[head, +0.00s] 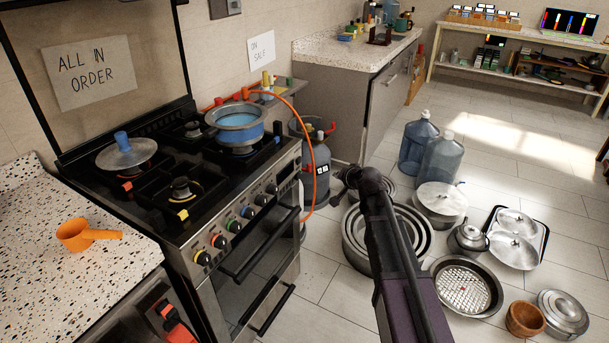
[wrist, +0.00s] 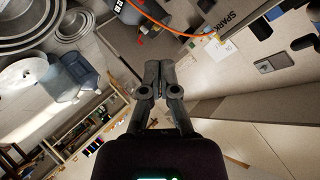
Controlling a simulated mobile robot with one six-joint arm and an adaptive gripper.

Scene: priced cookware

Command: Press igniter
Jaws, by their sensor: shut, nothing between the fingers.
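The stove (head: 185,215) stands at the left in the head view, with a row of coloured knobs (head: 232,225) along its front panel. I cannot tell which part is the igniter. A tilted sign reading "SPARK" (wrist: 231,17), cut off at the edge, shows at the upper right of the wrist view. My gripper (head: 347,178) is right of the stove, out over the floor and apart from the knobs. In the wrist view its fingers (wrist: 160,68) are together with nothing between them.
A blue pot (head: 236,122) and a pan lid (head: 126,153) sit on the stove. An orange hose (head: 312,150) hangs between the stove and a grey gas cylinder (head: 318,180). Pans, lids and water jugs (head: 440,158) crowd the floor at right. An orange dipper (head: 75,235) lies on the left counter.

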